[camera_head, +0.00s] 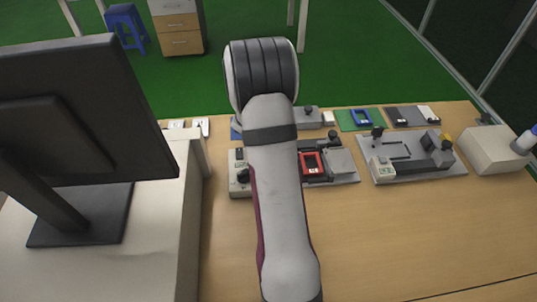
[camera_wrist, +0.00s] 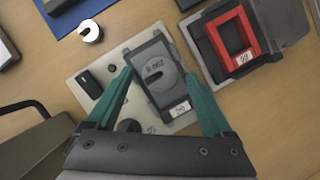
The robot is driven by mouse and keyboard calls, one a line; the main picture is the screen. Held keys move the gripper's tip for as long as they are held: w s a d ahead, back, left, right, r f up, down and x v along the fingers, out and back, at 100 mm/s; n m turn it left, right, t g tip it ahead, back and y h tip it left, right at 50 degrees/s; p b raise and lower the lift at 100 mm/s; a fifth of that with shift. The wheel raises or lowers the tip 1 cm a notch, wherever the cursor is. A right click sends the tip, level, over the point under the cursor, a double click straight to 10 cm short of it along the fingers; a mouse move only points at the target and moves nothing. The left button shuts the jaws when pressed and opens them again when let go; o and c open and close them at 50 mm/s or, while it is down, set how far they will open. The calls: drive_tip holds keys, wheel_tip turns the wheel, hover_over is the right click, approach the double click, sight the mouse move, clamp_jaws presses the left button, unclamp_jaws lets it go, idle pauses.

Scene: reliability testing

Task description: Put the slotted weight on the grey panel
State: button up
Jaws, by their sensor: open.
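A round grey slotted weight (camera_wrist: 155,75) lies on the dark grey panel (camera_wrist: 152,50) in the wrist view. The panel sits on a pale base plate (camera_wrist: 97,65). My gripper (camera_wrist: 157,72) is open, with its teal fingers on either side of the panel and weight. I cannot tell whether the fingers touch anything. A second, smaller silver slotted weight (camera_wrist: 90,31) lies on the table at the upper left. In the head view my arm hides the gripper and most of the panel; part of the base plate (camera_head: 238,160) shows to its left.
A red-framed device (camera_wrist: 235,40) with a raised dark lid stands close on the right. A blue mat (camera_wrist: 75,18) lies at the upper left. In the head view, a grey fixture (camera_head: 415,172) and white box (camera_head: 495,150) stand right; the front table is clear.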

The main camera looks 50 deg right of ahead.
drive_tip(key=w+v, duration=0.1)
drive_tip(key=v, duration=1.1)
drive_tip(key=s+a+r+m+y, duration=0.2)
drive_tip(key=s+a+m, duration=0.4)
drive_tip(key=a+m, duration=0.2)
drive_tip(key=s+a+r+m+y, duration=0.2)
drive_tip(key=s+a+m, duration=0.4)
drive_tip(key=a+m, duration=0.3)
drive_tip(key=s+a+r+m+g+y, duration=0.1)
drive_tip(key=s+a+m, duration=0.4)
drive_tip(key=a, duration=0.9)
drive_tip(key=r+m+y, duration=0.1)
drive_tip(key=m, duration=0.2)
drive_tip(key=shift+s+m, duration=0.3)
drive_tip(key=shift+s, duration=0.1)
